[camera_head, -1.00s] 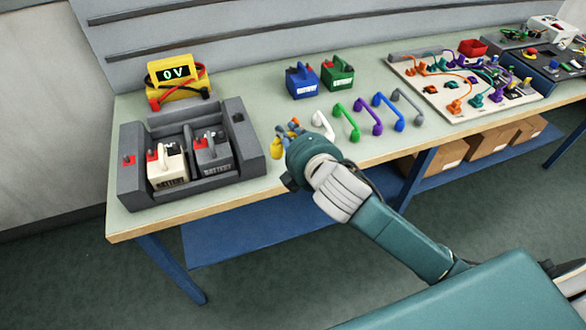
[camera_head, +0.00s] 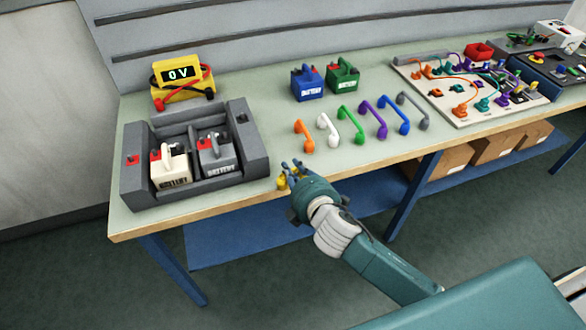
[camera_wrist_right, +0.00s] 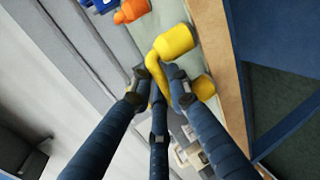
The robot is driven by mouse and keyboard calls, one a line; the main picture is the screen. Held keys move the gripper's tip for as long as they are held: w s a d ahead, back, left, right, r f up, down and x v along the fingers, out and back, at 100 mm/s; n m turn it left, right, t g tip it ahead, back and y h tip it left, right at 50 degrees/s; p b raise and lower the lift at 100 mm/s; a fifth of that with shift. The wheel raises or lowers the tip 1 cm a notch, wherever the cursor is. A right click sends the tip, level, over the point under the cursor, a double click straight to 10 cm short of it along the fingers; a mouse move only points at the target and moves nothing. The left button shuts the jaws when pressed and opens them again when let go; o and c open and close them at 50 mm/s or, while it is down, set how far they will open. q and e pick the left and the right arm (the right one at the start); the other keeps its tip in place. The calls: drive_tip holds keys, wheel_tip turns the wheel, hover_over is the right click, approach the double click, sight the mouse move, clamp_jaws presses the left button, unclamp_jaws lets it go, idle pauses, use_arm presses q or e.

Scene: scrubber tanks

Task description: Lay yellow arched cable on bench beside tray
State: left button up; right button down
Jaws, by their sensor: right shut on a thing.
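The yellow arched cable (camera_head: 282,183) is at my right gripper (camera_head: 291,172), by the front edge of the bench (camera_head: 250,108). In the right wrist view the fingers of my right gripper (camera_wrist_right: 160,85) are closed around the yellow cable (camera_wrist_right: 174,43), and its two thick ends stick out. I cannot tell whether the cable touches the bench top. The grey tray (camera_head: 252,150), holding a white battery (camera_head: 172,165) and a grey battery (camera_head: 215,155), is just left of the cable. My left gripper is not in view.
Orange (camera_head: 302,137), white (camera_head: 328,128), green, purple, blue and grey arched cables stand in a row behind and right of the gripper. A yellow meter (camera_head: 180,76) reads 0 V behind the tray. Blue (camera_head: 307,82) and green (camera_head: 343,75) batteries stand farther back.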

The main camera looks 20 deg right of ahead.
drive_tip(key=shift+f, duration=0.15)
drive_tip(key=c, duration=1.7)
unclamp_jaws()
drive_tip(key=shift+o, duration=0.2)
